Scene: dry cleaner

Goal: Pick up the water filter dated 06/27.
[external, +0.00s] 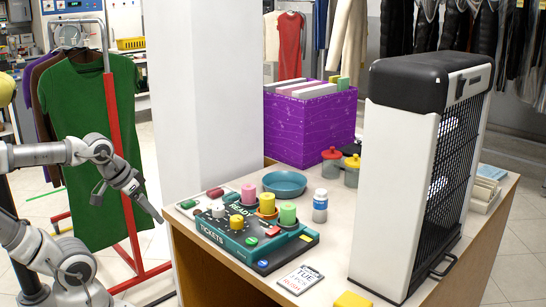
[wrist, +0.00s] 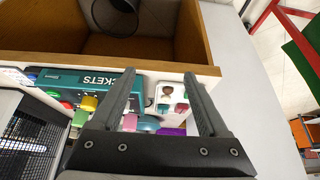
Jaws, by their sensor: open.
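No date 06/27 is legible in either view, and I cannot tell which thing is the water filter. Candidates by shape are short cylinders on the teal ticket box (external: 225,238): a pink one (external: 249,196), a yellow one (external: 236,222) and a green one (external: 288,213). A small white and blue bottle (external: 320,206) stands right of them. My gripper (external: 160,216) is at the desk's left edge in the external view. In the wrist view my gripper (wrist: 160,74) is open and empty, its fingers reaching over the desk edge near the ticket box (wrist: 70,77).
A tall white and black appliance (external: 395,190) stands on the desk (external: 335,255). A blue bowl (external: 285,182), lidded jars (external: 331,168) and a purple crate (external: 310,130) stand further back. A white pillar (external: 200,90) and a red garment rack (external: 122,200) are near my arm.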

